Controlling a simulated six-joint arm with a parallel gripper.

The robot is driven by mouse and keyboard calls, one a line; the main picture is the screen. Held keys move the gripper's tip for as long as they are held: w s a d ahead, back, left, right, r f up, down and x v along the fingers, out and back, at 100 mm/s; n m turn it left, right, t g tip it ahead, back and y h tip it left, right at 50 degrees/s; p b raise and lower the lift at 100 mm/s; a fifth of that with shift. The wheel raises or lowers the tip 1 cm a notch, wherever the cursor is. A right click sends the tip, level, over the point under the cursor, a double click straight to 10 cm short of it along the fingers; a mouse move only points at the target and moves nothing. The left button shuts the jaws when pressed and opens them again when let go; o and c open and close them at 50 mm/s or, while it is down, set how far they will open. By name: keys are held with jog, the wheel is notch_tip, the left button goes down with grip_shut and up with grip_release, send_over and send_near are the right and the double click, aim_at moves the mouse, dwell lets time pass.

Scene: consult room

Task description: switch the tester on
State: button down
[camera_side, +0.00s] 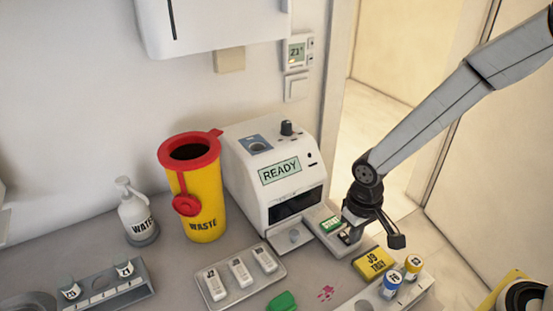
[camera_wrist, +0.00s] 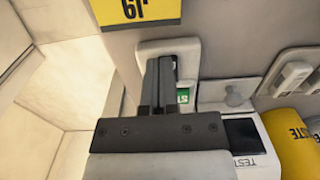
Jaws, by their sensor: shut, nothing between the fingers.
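The tester (camera_side: 270,165) is a white box against the wall, with a lit green screen (camera_side: 279,171) reading READY. A black knob (camera_side: 287,128) stands on its top. A pale control block (camera_side: 324,218) with a green labelled part (camera_side: 330,224) sits at its front right. My gripper (camera_side: 350,236) is shut and empty, pointing down at the near right end of this block. In the wrist view, my gripper's shut fingers (camera_wrist: 166,65) cover the middle of the block (camera_wrist: 185,52), and the green part (camera_wrist: 183,95) peeks out beside them. I cannot tell whether the fingertips touch the block.
A yellow card (camera_side: 375,262) and a rack with capped vials (camera_side: 391,285) lie near my gripper. A green object (camera_side: 281,301) lies in front.

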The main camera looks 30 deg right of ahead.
jog(key=shift+f, duration=0.1)
jog(key=shift+s+f, duration=0.1)
jog(key=shift+f, duration=0.05)
jog(key=shift+w, duration=0.2)
jog(key=shift+w+r, duration=0.4)
jog(key=shift+w, duration=0.15)
jog(key=shift+r, duration=0.15)
dwell(0.4)
notch_tip(320, 180, up, 14)
jog(key=s, duration=0.2)
jog(key=shift+s+f, duration=0.25)
jog(key=shift+s, duration=0.1)
dwell(0.4)
